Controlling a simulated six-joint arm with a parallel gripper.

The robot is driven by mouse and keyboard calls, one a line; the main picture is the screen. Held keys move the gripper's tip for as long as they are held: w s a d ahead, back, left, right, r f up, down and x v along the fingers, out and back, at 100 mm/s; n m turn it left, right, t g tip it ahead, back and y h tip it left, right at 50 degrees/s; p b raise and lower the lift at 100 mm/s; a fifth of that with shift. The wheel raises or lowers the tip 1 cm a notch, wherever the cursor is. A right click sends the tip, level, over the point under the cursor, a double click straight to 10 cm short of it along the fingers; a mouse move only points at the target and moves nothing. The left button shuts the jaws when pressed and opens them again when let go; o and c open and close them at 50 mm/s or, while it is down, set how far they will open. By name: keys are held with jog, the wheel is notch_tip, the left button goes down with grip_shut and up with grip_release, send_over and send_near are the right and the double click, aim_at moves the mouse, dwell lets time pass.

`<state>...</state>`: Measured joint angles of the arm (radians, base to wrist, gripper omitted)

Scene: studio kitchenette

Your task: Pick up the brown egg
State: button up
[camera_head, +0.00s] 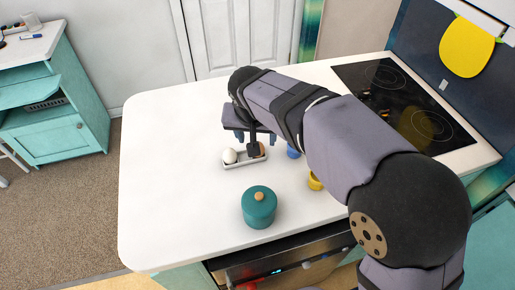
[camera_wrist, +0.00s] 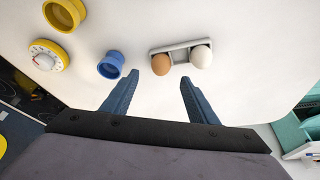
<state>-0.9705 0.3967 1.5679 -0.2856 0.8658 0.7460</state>
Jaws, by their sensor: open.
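The brown egg (camera_wrist: 161,64) sits in the left end of a small pale tray (camera_wrist: 181,46) in the wrist view, beside a white egg (camera_wrist: 201,57). In the head view the white egg (camera_head: 229,156) shows at the tray's left end, and the brown egg (camera_head: 262,148) is partly hidden behind my gripper. My gripper (camera_wrist: 157,82) is open and empty. In the wrist view its two blue fingers point toward the tray, with the brown egg just past the fingertips and between their lines. I cannot tell the gripper's exact height above the counter.
A blue cup (camera_wrist: 111,65) stands close to the left fingertip. A yellow-rimmed dial timer (camera_wrist: 47,58) and a yellow cup (camera_wrist: 64,14) are farther left. A teal lidded pot (camera_head: 259,207) stands in front of the tray. The counter's left side (camera_head: 165,170) is clear; a black hob (camera_head: 400,100) is at right.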

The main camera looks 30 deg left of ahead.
jog(key=shift+p+x, duration=1.4)
jog(key=shift+x, duration=2.2)
jog(key=shift+s, duration=0.1)
jog(key=c, duration=1.1)
jog(key=shift+c, duration=0.2)
